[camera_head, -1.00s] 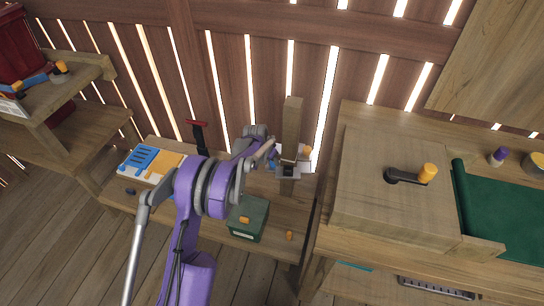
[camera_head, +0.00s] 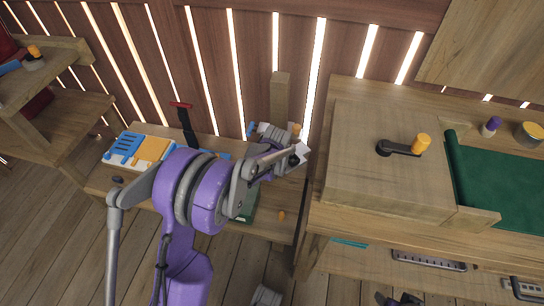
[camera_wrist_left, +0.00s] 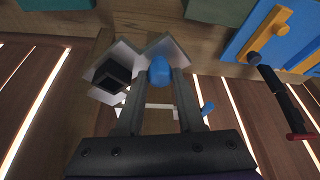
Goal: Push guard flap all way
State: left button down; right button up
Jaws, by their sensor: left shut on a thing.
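In the left wrist view, my left gripper (camera_wrist_left: 159,88) is shut on a blue knob (camera_wrist_left: 159,70), with one dark finger on each side. Pale grey-white plates (camera_wrist_left: 172,48) spread around the knob, and a black square block (camera_wrist_left: 110,76) sits to its left. I cannot tell which plate is the guard flap. In the head view, my purple left arm reaches over the low bench to a small device by a wooden post (camera_head: 280,97). A white plate (camera_head: 303,152) of the device shows beside the wrist; my fingertips and the knob are hidden there.
A blue and yellow board (camera_head: 140,148) and a red-topped black lever (camera_head: 184,120) stand left on the low bench. A green box (camera_head: 248,212) is mostly behind my arm. The taller workbench with a crank (camera_head: 400,148) stands close on the right.

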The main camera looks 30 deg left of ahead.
pick_arm(q)
jog(key=shift+d, duration=0.1)
dwell(0.3)
jog(key=c, duration=0.5)
grip_release()
jog(key=p+v, duration=0.2)
jog(key=v, duration=0.8)
jog(key=shift+s+d+r, duration=0.1)
jog(key=shift+s+r, duration=0.1)
jog(key=shift+r, duration=0.15)
jog(key=shift+s, duration=0.1)
